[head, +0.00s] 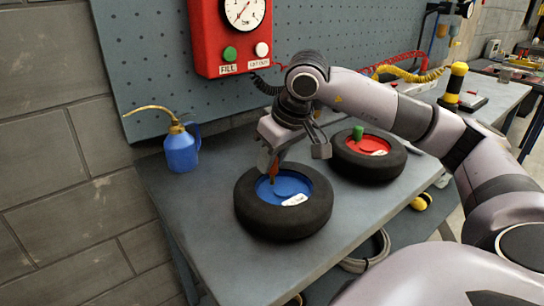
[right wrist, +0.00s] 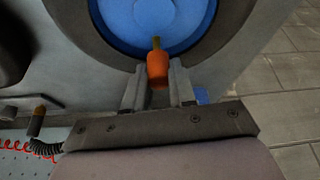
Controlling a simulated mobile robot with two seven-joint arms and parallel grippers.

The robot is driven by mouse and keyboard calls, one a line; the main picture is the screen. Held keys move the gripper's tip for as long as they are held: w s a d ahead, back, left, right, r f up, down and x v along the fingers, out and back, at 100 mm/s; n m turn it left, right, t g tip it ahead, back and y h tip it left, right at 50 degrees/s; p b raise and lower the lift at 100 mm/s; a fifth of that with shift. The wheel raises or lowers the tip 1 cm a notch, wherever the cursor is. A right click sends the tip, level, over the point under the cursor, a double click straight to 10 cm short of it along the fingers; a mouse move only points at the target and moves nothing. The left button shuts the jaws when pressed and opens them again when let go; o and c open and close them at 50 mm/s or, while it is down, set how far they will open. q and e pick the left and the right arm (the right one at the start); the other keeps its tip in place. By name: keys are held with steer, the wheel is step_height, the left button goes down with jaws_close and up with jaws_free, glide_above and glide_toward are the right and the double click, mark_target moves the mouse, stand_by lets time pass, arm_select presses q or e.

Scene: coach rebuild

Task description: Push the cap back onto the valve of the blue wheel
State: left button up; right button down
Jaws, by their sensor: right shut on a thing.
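The blue wheel (head: 287,218), a black tyre around a blue hub, lies flat on the grey workbench. Its blue hub (right wrist: 160,15) fills the top of the right wrist view. My right gripper (head: 269,158) points down over the left part of the hub. It is shut on the orange cap (right wrist: 158,72), which sits between its fingers. A thin brass-coloured stem (right wrist: 156,42) shows at the cap's hub-side end. I cannot tell whether the cap is seated on it. My left gripper is not in view.
A red wheel (head: 369,168) with a green cap (head: 358,132) lies just right of the blue one. A blue oil can (head: 181,152) stands at the back left, and a red gauge box (head: 232,50) hangs behind. The bench (head: 185,210) is clear left of the blue wheel.

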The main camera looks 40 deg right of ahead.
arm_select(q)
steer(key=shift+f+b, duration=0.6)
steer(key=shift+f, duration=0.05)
arm_select(e)
steer(key=shift+f, duration=0.85)
steer(key=shift+r, duration=0.1)
steer(key=c, duration=0.8)
jaws_free()
steer(key=shift+c, duration=0.2)
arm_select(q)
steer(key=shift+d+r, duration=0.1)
arm_select(e)
steer(key=shift+s+r, duration=0.2)
steer(key=shift+r, duration=0.45)
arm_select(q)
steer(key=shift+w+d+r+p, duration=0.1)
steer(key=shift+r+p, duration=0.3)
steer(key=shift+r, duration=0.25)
arm_select(e)
steer(key=v, duration=0.6)
steer(key=shift+a, duration=0.1)
